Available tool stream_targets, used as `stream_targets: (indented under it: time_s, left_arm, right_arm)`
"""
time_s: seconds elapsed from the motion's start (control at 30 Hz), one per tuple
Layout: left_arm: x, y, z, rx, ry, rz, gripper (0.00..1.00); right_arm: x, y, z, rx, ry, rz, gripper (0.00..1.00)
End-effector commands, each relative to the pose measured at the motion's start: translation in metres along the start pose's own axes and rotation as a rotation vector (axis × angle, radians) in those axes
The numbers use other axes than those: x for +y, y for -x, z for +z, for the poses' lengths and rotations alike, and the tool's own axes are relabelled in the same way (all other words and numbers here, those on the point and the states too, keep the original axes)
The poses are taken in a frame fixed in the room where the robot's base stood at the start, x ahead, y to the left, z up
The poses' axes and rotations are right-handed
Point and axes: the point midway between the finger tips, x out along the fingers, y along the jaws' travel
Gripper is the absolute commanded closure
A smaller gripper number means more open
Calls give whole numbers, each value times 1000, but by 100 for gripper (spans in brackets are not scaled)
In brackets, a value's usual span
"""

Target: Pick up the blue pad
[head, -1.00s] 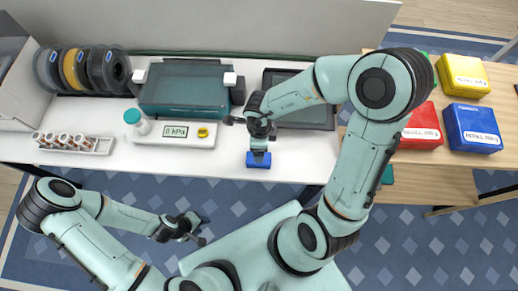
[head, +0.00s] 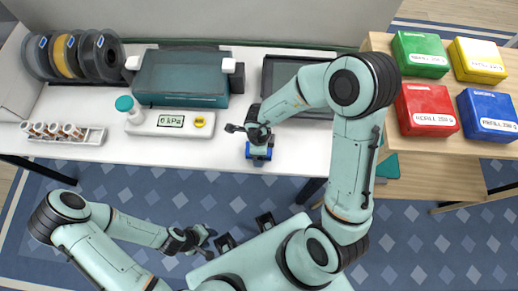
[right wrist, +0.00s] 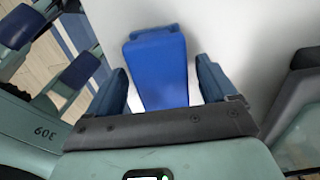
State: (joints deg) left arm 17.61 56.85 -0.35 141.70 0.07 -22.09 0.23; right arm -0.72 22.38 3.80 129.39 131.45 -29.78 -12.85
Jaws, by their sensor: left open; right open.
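The blue pad (head: 258,153) lies near the front edge of the white bench, partly covered by my right gripper (head: 258,146). In the right wrist view the pad (right wrist: 160,70) is between the two spread fingers of the right gripper (right wrist: 160,84), with a gap visible on each side. The right gripper is open and holds nothing. My left gripper (head: 198,242) is open and empty, in front of the bench over the blue floor.
Green (head: 420,54), yellow (head: 478,60), red (head: 428,110) and blue (head: 488,115) refill boxes stand at right.

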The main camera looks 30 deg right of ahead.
Motion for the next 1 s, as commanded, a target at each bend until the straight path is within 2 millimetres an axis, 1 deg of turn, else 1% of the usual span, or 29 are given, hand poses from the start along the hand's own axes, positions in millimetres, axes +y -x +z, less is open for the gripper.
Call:
stream_targets:
  time_s: [0.07,0.1,0.17,0.2,0.27,0.57,0.73,0.87,0.97,1.0]
  left_arm:
    - [1,2,-1,2,-1,1,57]
    - [1,2,-1,2,-1,1,57]
    - [1,2,-1,2,-1,1,57]
    - [1,2,-1,2,-1,1,57]
    - [1,2,-1,2,-1,1,57]
    - [1,2,-1,2,-1,1,57]
    - [4,8,-3,6,-2,2,57]
    - [10,20,-8,14,-5,5,57]
    - [18,35,-16,25,-9,9,57]
    - [22,42,-20,30,-11,11,57]
  right_arm:
    - [-1,2,0,-1,0,-1,15]
    - [-1,2,0,-1,0,-1,18]
    - [-1,2,0,-1,0,-1,38]
    - [-1,2,0,-1,0,-1,51]
    - [-1,2,0,-1,0,-1,70]
    - [-1,3,0,-1,-1,-1,71]
    - [-1,14,0,-1,-2,-2,71]
    - [-3,34,1,-3,-3,-5,71]
    - [-4,58,2,-4,-2,-7,71]
    - [-5,70,2,-5,-2,-9,71]
